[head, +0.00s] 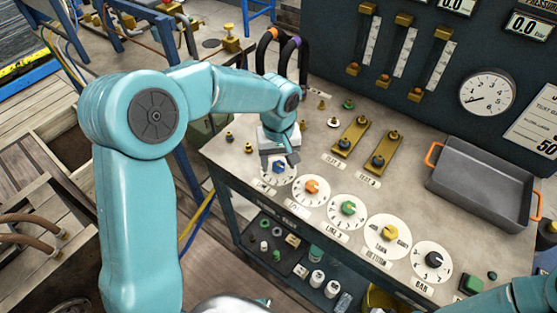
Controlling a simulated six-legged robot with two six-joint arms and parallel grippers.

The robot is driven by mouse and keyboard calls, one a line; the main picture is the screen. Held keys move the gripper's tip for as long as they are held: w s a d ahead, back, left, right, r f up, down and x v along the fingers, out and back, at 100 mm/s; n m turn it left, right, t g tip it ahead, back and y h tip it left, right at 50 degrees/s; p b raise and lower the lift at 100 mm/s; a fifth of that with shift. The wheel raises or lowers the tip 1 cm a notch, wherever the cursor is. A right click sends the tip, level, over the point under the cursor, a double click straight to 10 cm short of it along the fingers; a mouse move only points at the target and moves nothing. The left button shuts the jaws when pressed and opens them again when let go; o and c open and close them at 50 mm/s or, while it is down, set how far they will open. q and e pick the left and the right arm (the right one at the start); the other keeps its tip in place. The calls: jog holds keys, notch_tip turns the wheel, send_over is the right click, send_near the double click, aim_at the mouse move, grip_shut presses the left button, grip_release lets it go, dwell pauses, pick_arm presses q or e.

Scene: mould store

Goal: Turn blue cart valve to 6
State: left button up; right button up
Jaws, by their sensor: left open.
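The blue cart valve knob (278,167) sits on a white numbered dial (271,179), leftmost in the row of dials along the bench's front edge. The dial's numbers are too small to read and part of it is hidden by my gripper. My left gripper (282,160) is open, pointing down right at the blue knob from above. Whether its fingers are around the knob or just above it I cannot tell. My right arm shows only at the lower right corner; its gripper is out of view.
Orange (312,188), green (348,208), yellow (389,233) and black (433,259) knobs continue the row rightward. A grey tray (482,184) with orange handles sits at the right. Two brass plates (350,137) with fittings stand behind. A gauge panel (425,90) rises at the back.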

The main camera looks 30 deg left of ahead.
pick_arm(q)
jog(key=shift+f, duration=0.1)
jog(key=shift+w, duration=0.1)
jog(key=c, duration=1)
jog(key=shift+c, duration=0.2)
